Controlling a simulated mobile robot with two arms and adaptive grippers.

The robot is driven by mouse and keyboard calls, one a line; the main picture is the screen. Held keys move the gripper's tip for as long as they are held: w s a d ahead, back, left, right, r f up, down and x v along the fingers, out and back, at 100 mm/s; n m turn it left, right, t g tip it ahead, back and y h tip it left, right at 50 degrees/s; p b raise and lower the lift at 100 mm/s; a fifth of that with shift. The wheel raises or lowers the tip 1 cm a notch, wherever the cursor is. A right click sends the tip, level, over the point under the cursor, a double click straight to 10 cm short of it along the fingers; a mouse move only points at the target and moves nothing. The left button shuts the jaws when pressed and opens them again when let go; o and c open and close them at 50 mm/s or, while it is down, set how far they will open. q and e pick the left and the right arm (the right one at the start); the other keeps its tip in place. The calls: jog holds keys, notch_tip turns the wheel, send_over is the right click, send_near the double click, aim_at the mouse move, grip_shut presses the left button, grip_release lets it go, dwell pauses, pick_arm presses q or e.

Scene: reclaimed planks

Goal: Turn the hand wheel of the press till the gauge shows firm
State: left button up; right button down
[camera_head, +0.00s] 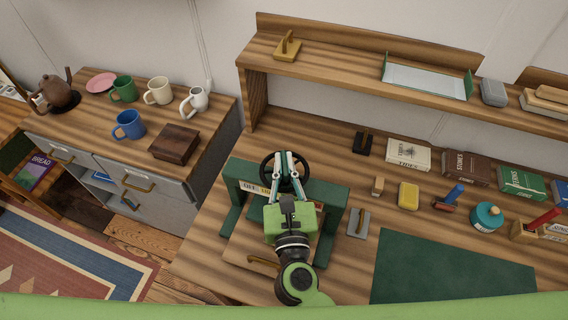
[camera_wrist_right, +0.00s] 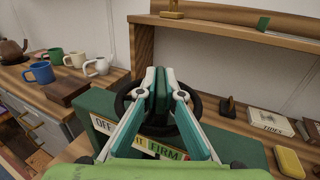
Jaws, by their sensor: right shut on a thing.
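The green press (camera_head: 333,203) stands on the plank bench, with its black hand wheel (camera_head: 265,167) on top. In the right wrist view the wheel (camera_wrist_right: 196,106) is behind my fingers. My right gripper (camera_head: 286,165) is shut on the hand wheel, its fingers together over the wheel's middle. The gauge strip (camera_head: 251,188) is on the press's front beam. In the right wrist view the gauge (camera_wrist_right: 166,152) reads OFF at left and FIRM at right. My fingers cover its middle, and I cannot make out a pointer. My left gripper is not in view.
A shelf (camera_head: 345,62) runs behind the press. Books (camera_head: 408,153), a yellow block (camera_head: 408,195) and tools lie to the right. A green mat (camera_head: 450,268) is clear. Mugs (camera_head: 130,124) and a wooden box (camera_head: 175,144) stand on the left cabinet.

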jog(key=c, duration=2.2)
grip_release()
jog(key=s, duration=0.8)
jog(key=s+d, duration=0.1)
jog(key=s, duration=0.3)
